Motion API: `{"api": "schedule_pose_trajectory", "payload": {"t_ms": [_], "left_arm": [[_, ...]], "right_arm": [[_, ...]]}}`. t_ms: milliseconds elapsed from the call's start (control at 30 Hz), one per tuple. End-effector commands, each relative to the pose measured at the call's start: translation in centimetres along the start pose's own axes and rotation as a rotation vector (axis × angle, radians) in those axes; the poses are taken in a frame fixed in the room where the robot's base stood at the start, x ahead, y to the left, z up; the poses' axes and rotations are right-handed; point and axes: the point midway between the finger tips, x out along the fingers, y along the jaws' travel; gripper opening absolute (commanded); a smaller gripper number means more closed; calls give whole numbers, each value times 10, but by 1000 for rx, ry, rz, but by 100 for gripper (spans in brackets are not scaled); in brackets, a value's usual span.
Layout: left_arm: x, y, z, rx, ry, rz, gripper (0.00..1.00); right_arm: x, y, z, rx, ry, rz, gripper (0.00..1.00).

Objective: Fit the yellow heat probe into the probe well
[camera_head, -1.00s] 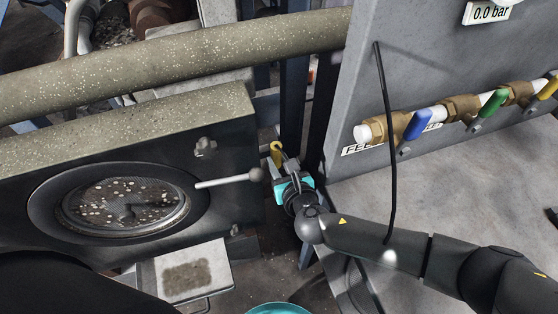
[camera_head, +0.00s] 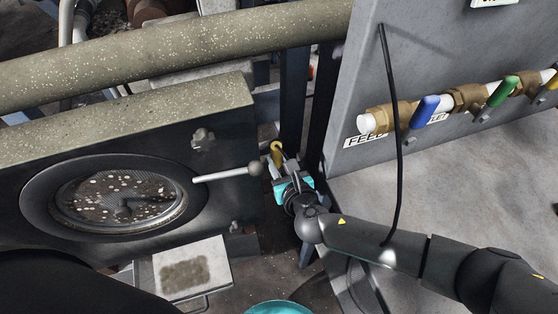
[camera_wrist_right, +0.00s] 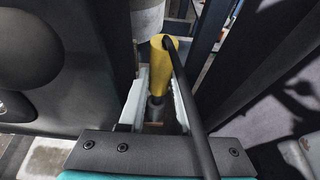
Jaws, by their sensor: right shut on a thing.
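The yellow heat probe (camera_head: 276,149) is upright between the fingers of my right gripper (camera_head: 281,166), beside the ball-ended lever. In the right wrist view the yellow probe (camera_wrist_right: 161,72) stands between the two pale fingers of the right gripper (camera_wrist_right: 160,95), with a grey metal part below it. A black cable (camera_wrist_right: 189,88) runs from its top across the right finger. The right gripper is shut on the probe. I cannot make out the probe well in either view. My left gripper is not in view.
A dark housing with a round window (camera_head: 122,196) and a ball-ended lever (camera_head: 228,174) stands left of the gripper. A speckled pipe (camera_head: 170,55) crosses above. A grey cabinet (camera_head: 365,85) with coloured valve handles stands right. Dark upright posts (camera_head: 293,95) rise behind the gripper.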

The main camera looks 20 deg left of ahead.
Motion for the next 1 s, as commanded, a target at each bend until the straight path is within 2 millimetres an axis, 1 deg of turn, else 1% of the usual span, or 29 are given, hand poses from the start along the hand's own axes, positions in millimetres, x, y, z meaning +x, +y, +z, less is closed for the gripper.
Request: {"api": "schedule_pose_trajectory", "payload": {"t_ms": [533,567,867,1000], "left_arm": [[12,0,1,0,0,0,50],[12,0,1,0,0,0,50],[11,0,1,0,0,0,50],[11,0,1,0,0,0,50]], "right_arm": [[6,0,-14,1,0,0,0],[6,0,-14,1,0,0,33],[5,0,-13,0,0,0,67],[5,0,-13,0,0,0,67]]}}
